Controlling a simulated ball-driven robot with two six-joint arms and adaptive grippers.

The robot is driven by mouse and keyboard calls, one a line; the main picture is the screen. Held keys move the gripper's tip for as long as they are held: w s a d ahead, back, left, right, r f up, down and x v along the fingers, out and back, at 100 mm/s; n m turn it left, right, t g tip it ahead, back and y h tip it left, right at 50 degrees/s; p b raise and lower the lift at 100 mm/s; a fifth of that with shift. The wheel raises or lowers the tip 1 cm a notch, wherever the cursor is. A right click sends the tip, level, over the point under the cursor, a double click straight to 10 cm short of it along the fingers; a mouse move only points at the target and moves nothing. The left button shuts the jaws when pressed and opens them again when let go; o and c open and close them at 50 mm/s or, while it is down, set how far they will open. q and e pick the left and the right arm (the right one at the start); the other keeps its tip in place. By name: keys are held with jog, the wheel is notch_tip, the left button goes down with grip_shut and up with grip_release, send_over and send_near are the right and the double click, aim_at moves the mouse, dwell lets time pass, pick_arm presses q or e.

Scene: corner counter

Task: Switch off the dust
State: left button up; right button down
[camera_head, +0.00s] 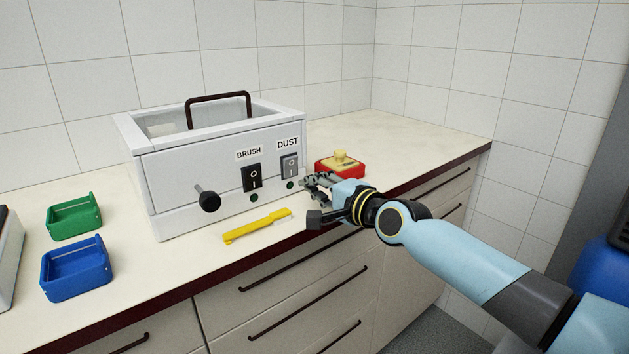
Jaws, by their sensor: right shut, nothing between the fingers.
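The white machine box (175,168) stands on the counter and its front carries two labelled rocker switches. The DUST switch (290,165) is on the right and looks greyer than the black BRUSH switch (252,177) to its left. A small dark green lamp (290,185) sits below the DUST switch, and a similar lamp (254,198) sits below BRUSH. I cannot tell which way either rocker is pressed. My right gripper (307,182) is shut and empty, just right of and slightly below the DUST switch. Whether it touches the box is unclear. My left gripper is not in view.
A yellow brush (256,226) lies in front of the box. A black knob (208,201) sticks out at its lower left. A red box with a yellow top (340,162) stands behind my gripper. Green (74,216) and blue (76,269) bins stand at left.

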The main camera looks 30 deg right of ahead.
jog(key=shift+s, duration=0.65)
jog(key=shift+s+f, duration=0.25)
jog(key=shift+s, duration=0.1)
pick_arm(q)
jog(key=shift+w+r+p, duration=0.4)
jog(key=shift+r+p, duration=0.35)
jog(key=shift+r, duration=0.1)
pick_arm(e)
jog(key=s, duration=0.6)
jog(key=shift+s+d+f, duration=0.3)
jog(key=shift+s+f, duration=0.05)
